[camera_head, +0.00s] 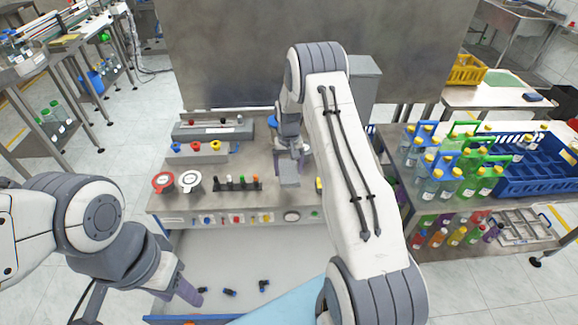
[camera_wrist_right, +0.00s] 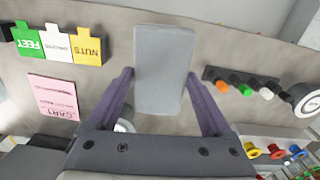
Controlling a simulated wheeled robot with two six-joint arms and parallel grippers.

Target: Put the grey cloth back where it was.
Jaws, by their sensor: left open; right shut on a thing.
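The grey cloth (camera_head: 289,174) is a flat grey rectangle above the bench, below my right gripper (camera_head: 289,155). In the right wrist view the cloth (camera_wrist_right: 163,68) lies between the two purple fingers of my right gripper (camera_wrist_right: 161,75), with the fingertips at its long edges; the gripper is shut on it. The bench surface shows behind the cloth, and I cannot tell whether the cloth touches it. My left gripper (camera_head: 190,292) is open at the lower left, in front of the bench, near small dark pieces.
A black rack with coloured pegs (camera_head: 237,184) and red and white round lids (camera_head: 163,182) stand left of the cloth. A pink card (camera_wrist_right: 55,98) and labelled blocks (camera_wrist_right: 58,43) lie on its other side. Bottles (camera_head: 455,180) and a blue crate (camera_head: 530,178) stand at right.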

